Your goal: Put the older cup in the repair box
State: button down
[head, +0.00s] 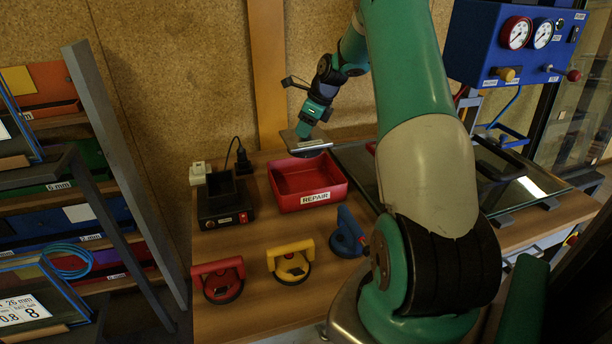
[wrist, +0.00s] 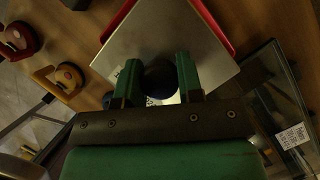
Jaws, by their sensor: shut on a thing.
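Three suction cups with handles stand on the bench: a red cup (head: 218,280), a yellow cup (head: 291,262) and a blue cup (head: 347,235). I cannot tell which is older. The open red repair box (head: 316,197), labelled REPAIR, stands behind them; its visible inside is empty. My gripper (head: 312,122) is shut on a dark round knob (wrist: 160,80) on a grey metal plate (head: 305,141). The plate is held near the box's back edge. In the wrist view the plate (wrist: 190,35) hides much of the box. The red cup (wrist: 18,40) and yellow cup (wrist: 62,80) show at left there.
A black device (head: 225,200) with a red switch stands left of the box. A glass sheet (head: 515,193) lies on the right. A blue gauge panel (head: 515,45) is at the back right. A rack with coloured shelves (head: 75,215) stands at the left.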

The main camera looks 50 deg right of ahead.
notch_tip(320, 180, down, 14)
jog(key=shift+p, duration=0.7)
jog(key=shift+f, duration=0.1)
jog(key=c, duration=0.8)
grip_release()
jog(key=shift+f, duration=0.1)
jog(key=shift+o, duration=0.2)
